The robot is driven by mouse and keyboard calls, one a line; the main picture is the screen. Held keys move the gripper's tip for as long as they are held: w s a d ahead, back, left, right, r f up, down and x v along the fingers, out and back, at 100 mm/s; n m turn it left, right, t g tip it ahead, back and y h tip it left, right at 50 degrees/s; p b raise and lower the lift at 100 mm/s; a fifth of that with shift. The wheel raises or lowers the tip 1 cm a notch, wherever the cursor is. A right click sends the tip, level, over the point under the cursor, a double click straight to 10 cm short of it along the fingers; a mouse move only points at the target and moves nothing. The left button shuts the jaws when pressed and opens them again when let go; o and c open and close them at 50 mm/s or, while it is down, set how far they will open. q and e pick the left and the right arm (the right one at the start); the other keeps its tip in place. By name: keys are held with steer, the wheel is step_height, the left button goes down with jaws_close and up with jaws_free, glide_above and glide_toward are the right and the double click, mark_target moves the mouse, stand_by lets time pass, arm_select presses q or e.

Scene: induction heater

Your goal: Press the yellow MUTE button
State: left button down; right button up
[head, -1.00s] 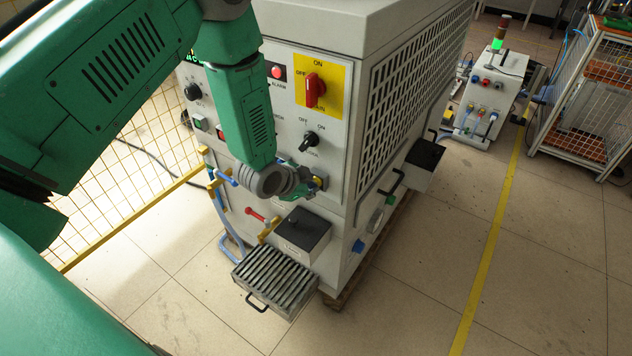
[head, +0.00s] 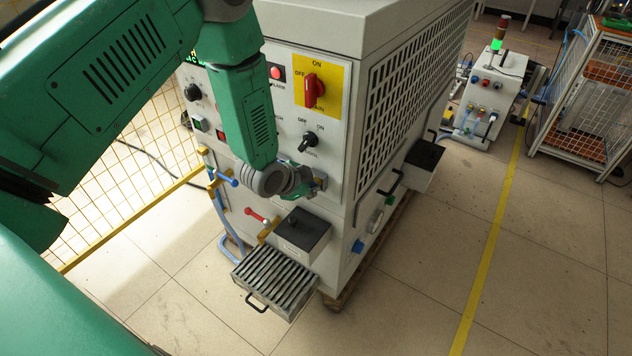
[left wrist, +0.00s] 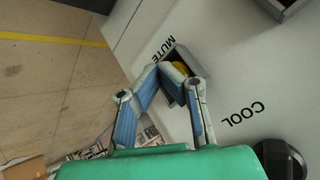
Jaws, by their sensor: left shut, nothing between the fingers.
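The yellow MUTE button (left wrist: 181,68) sits in a dark square recess beside the printed word MUTE on the light grey panel. It is partly covered by the fingertips of my left gripper (left wrist: 173,76) in the left wrist view. The fingers are shut with nothing between them, and their tips are at the recess. I cannot tell if they touch the button. In the head view my left gripper (head: 312,187) is at the front of the heater cabinet (head: 352,190), low on its right side, and hides the button. My right gripper is in neither view.
The COOL knob (head: 310,140) is above the gripper, and a red main switch (head: 314,90) is higher. Below are a black box (head: 303,231) and a slatted tray (head: 275,278) jutting from the cabinet.

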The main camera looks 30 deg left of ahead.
arm_select(q)
steer(key=shift+s+a, duration=0.25)
steer(key=shift+s, duration=0.5)
steer(key=shift+s+a+p, duration=0.2)
steer(key=shift+s+p, duration=0.7)
steer(key=shift+s, duration=1.6)
steer(key=s+p, duration=0.1)
steer(key=s, duration=1)
steer(key=shift+a+p, duration=0.4)
steer(key=shift+a, duration=0.05)
